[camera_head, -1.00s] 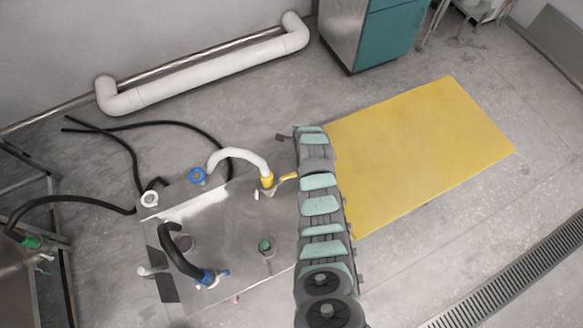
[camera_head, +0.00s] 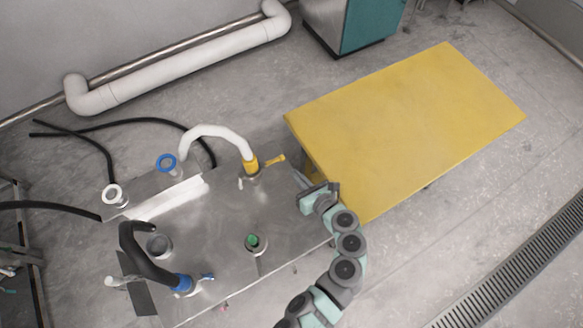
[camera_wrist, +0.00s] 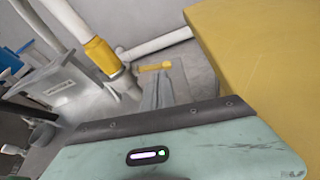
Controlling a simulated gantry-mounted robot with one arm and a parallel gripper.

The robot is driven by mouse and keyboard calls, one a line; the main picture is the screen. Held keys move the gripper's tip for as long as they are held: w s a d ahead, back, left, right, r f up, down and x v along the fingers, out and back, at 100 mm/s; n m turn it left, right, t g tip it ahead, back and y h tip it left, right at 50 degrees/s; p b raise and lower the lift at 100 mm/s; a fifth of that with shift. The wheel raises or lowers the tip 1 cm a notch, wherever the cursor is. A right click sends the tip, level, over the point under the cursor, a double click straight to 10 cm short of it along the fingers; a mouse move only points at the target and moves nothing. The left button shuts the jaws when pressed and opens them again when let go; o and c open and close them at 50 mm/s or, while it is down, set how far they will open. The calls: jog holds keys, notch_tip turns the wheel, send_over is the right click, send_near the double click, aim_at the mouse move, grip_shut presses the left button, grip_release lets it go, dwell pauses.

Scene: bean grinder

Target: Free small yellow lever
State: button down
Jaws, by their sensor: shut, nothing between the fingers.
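The small yellow lever (camera_head: 275,160) sticks out to the right from the yellow collar (camera_head: 251,165) at the end of the white hose, at the back of the metal bench. In the wrist view the lever (camera_wrist: 153,67) lies just beyond my fingers, beside the collar (camera_wrist: 103,56). My gripper (camera_head: 316,196) is at the bench's right edge, in front and to the right of the lever, apart from it in the head view. The gripper (camera_wrist: 168,75) is shut and empty. In the wrist view its fingers overlap the lever's right end, and contact is not clear.
The metal bench (camera_head: 205,225) carries a white curved hose (camera_head: 218,132), a black hose (camera_head: 140,255) with a blue collar, and a green-centred fitting (camera_head: 253,243). A yellow table (camera_head: 410,120) stands close on the right. A grey floor gap lies behind the bench.

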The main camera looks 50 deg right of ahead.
aim_at(275, 161)
jog(key=f, duration=0.1)
jog(key=s+f+b, duration=0.2)
jog(key=shift+a+m, duration=0.25)
jog(key=shift+m, duration=0.05)
jog(key=shift+s+a+f+b, duration=0.1)
jog(key=shift+a+b, duration=0.1)
jog(key=shift+b, duration=0.15)
jog(key=b+x, duration=0.1)
jog(key=x, duration=0.8)
jog(key=shift+w+d+b, duration=0.2)
jog(key=shift+w+b, duration=0.15)
jog(key=shift+w, duration=0.1)
